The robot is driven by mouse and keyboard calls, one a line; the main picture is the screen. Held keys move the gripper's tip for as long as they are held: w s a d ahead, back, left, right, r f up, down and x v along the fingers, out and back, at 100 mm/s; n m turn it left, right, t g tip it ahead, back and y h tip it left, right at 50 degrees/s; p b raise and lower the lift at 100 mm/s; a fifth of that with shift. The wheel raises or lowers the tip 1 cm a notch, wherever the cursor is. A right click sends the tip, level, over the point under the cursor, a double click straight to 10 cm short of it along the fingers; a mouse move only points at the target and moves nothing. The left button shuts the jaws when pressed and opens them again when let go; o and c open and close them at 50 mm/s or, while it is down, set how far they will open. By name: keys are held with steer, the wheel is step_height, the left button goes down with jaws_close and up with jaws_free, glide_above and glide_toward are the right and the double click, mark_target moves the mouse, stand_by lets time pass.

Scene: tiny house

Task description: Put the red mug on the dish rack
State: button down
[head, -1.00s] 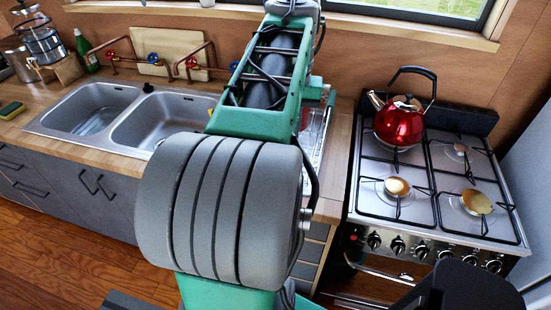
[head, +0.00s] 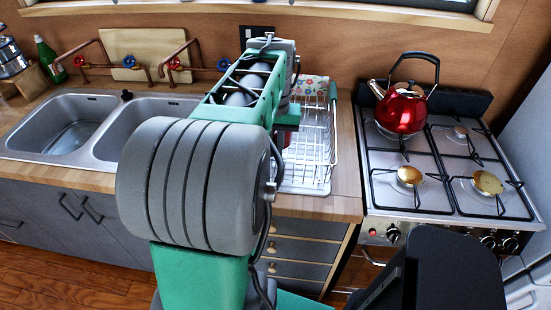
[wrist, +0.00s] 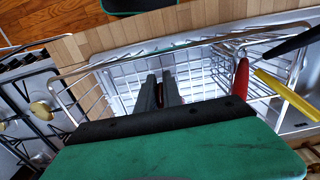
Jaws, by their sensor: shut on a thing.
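The white wire dish rack (head: 318,150) stands on the counter between the sink and the stove. It fills the middle of the wrist view (wrist: 115,92). My gripper (wrist: 163,80) points down over the rack's basket, its dark fingers close together with a sliver of dark red between them. In the head view my arm hides the gripper and most of the red mug (head: 289,138); only a small red patch shows beside the arm, at the rack's left side. I cannot tell whether the mug touches the rack floor.
Red (wrist: 241,78), yellow (wrist: 286,95) and black (wrist: 292,40) handles stick up at the rack's right side in the wrist view. A flowered item (head: 310,86) is at the rack's back. A red kettle (head: 401,108) sits on the stove (head: 455,150). A double sink (head: 65,125) lies left.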

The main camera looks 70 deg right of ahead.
step_height(320, 180, down, 4)
steer(key=shift+f, duration=0.1)
steer(key=shift+f, duration=0.15)
steer(key=c, duration=1.5)
jaws_free()
step_height(320, 180, up, 12)
steer(key=shift+r, duration=0.2)
